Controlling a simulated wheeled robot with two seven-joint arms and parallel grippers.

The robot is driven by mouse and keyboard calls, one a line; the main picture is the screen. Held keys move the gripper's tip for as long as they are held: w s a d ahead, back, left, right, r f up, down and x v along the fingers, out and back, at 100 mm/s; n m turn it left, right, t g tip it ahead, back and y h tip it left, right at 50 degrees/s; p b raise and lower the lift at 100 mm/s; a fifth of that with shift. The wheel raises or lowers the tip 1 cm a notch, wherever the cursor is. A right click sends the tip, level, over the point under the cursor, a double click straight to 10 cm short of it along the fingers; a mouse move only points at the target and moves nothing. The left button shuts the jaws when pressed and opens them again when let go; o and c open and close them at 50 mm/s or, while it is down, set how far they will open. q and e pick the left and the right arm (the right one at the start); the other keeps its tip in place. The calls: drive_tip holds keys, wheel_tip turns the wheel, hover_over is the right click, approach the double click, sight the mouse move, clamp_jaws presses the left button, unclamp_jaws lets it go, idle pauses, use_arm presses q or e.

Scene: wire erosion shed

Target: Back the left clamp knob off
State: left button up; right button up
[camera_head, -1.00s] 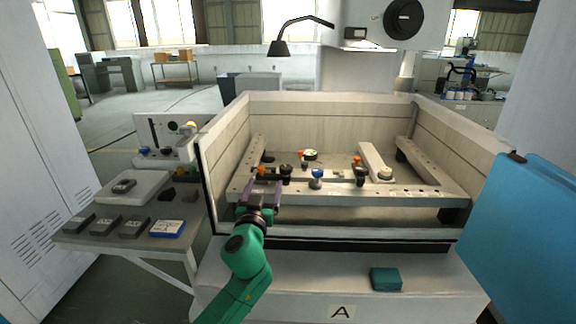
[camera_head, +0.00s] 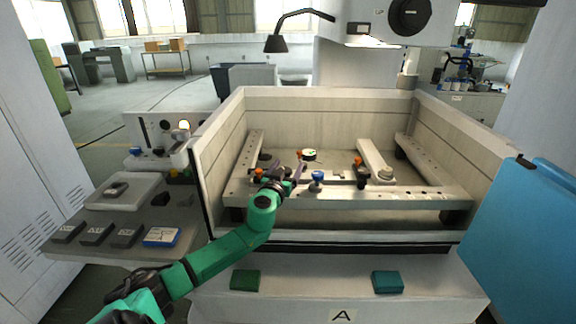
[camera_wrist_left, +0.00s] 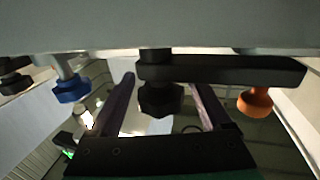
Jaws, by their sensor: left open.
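My left gripper (camera_head: 289,173) is over the front rail of the machine's tank, at the left clamp. In the left wrist view the open gripper (camera_wrist_left: 163,103) has one purple finger on each side of a black star-shaped knob (camera_wrist_left: 160,98). Whether the fingers touch the knob I cannot tell. The knob sits under one end of a black clamp bar (camera_wrist_left: 230,71), and an orange knob (camera_wrist_left: 255,101) is under the other end. In the head view the orange knob (camera_head: 258,174) shows left of the gripper, and the gripper hides the black knob. My right gripper is out of view.
A blue knob (camera_head: 318,176) stands just right of the gripper. A second clamp with a black knob (camera_head: 362,179) is farther right on the rail (camera_head: 410,196). A round part (camera_head: 309,155) lies behind. The tank's left wall (camera_head: 217,140) rises beside my arm.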

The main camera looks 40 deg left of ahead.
use_arm(q)
drive_tip(key=shift+w+a+f, duration=0.1)
drive_tip(key=shift+w+a, duration=0.05)
drive_tip(key=shift+w, duration=0.05)
clamp_jaws()
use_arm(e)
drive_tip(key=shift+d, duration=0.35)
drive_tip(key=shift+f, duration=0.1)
use_arm(q)
drive_tip(key=shift+s+a+n+g+y+b, duration=0.35)
drive_tip(key=shift+n+g+y+b, duration=1.65)
drive_tip(key=shift+b, duration=0.8)
drive_tip(key=shift+s+a+n+g+y+b, duration=0.2)
drive_tip(key=shift+s+n+g+y+b, duration=0.2)
drive_tip(key=shift+n+g+y+b, duration=1.75)
drive_tip(key=shift+s+a+n+g+y+b, duration=0.35)
drive_tip(key=shift+n+g+y+b, duration=1)
drive_tip(key=shift+g+b, duration=1.5)
use_arm(e)
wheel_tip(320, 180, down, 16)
drive_tip(key=b, duration=0.1)
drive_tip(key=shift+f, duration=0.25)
use_arm(q)
drive_tip(key=shift+t, duration=0.6)
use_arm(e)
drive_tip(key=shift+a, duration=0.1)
